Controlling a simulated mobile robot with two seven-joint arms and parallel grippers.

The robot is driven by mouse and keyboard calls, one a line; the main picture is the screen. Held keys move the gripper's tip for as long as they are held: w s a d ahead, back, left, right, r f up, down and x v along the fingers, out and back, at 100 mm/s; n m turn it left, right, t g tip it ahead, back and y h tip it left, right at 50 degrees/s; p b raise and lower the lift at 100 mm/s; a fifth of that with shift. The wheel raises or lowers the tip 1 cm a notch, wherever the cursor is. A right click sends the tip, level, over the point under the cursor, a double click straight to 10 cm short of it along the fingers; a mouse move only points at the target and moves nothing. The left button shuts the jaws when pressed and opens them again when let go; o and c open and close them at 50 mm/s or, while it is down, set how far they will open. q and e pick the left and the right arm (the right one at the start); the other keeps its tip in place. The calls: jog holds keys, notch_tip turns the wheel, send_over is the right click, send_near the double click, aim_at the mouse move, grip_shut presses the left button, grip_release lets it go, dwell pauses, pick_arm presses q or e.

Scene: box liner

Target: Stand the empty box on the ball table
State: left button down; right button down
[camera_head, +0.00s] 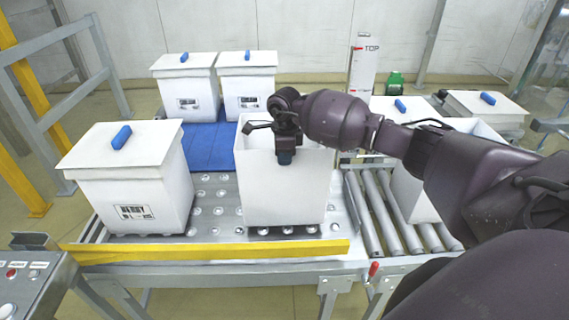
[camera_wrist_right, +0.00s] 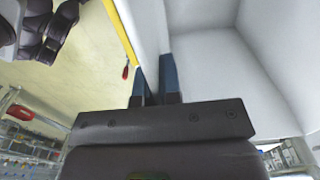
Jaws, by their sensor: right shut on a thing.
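The empty white box (camera_head: 283,195) is open at the top and looks upright over the ball table (camera_head: 205,212), near its front edge. I cannot tell whether its base touches the balls. My right gripper (camera_head: 286,156) is shut on the near wall of this box, at the rim. In the right wrist view, the two blue fingers (camera_wrist_right: 156,82) straddle the box wall, and the bare inside of the box (camera_wrist_right: 225,75) shows to the right. My left gripper is not in view.
A lidded white box (camera_head: 135,185) stands left on the ball table. Two lidded boxes (camera_head: 190,90) stand behind, by a blue surface (camera_head: 205,148). A yellow edge strip (camera_head: 210,250) runs along the front. Rollers (camera_head: 380,215) and another white box (camera_head: 410,195) are right, partly behind my arm.

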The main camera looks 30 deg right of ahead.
aim_at(283, 170)
notch_tip(283, 170, down, 2)
jog(key=shift+f, duration=0.2)
jog(key=shift+f, duration=0.2)
jog(key=c, duration=1.3)
grip_release()
